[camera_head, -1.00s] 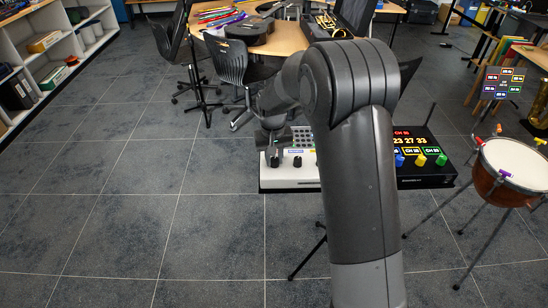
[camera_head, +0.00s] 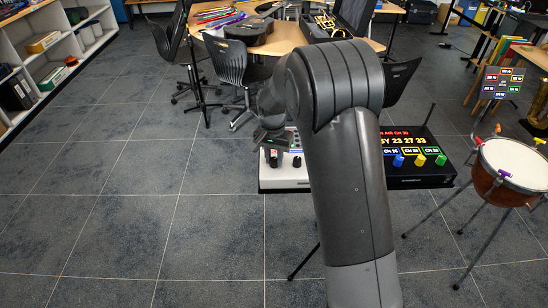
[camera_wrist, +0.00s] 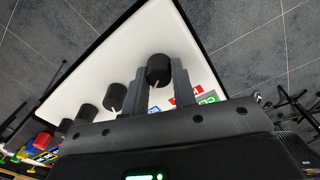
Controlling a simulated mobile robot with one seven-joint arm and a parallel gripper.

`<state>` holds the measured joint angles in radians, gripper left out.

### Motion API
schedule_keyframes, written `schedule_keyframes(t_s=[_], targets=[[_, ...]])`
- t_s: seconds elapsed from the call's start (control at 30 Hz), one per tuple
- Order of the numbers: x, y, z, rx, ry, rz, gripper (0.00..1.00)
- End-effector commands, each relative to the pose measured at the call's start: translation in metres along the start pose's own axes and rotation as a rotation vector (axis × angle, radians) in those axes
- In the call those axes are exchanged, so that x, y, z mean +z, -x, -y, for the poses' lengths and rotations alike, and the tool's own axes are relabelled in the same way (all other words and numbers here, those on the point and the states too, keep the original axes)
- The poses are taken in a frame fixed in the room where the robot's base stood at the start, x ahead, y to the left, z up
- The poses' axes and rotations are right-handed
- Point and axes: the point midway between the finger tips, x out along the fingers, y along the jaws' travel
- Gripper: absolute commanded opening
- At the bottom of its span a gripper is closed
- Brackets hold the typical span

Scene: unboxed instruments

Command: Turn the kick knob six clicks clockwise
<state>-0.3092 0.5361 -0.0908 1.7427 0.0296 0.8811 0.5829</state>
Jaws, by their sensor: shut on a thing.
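My gripper (camera_head: 273,148) is at the left end of this row in the head view. In the wrist view my gripper (camera_wrist: 160,72) has one finger on each side of the end black knob (camera_wrist: 159,68) and is shut on it. A red label (camera_wrist: 184,98) and a green label (camera_wrist: 207,98) lie near this knob. Their lettering is too small to read, so I cannot confirm the knob's name. My arm hides much of the panel in the head view.
Another black knob (camera_wrist: 116,96) sits close beside the held one, with several more beyond. A black box (camera_head: 421,182) with coloured knobs and a lit display is to the right. A drum (camera_head: 503,172) stands farther right. The floor at left is clear.

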Motion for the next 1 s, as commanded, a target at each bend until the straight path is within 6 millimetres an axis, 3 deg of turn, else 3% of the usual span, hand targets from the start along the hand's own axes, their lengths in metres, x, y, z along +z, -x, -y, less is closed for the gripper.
schedule_keyframes(t_s=[0.37, 0.4, 0.63, 0.87, 1.0], targets=[[-0.001, 0.001, 0.0, -0.001, -0.004, -0.002, 0.02], [-0.001, 0.001, 0.0, -0.001, -0.003, -0.002, 0.27], [0.0, 0.0, 0.0, -0.001, -0.003, -0.001, 0.46], [0.0, 0.001, 0.0, 0.0, -0.003, 0.0, 0.46], [-0.001, 0.01, 0.0, -0.002, -0.003, -0.002, 0.46]])
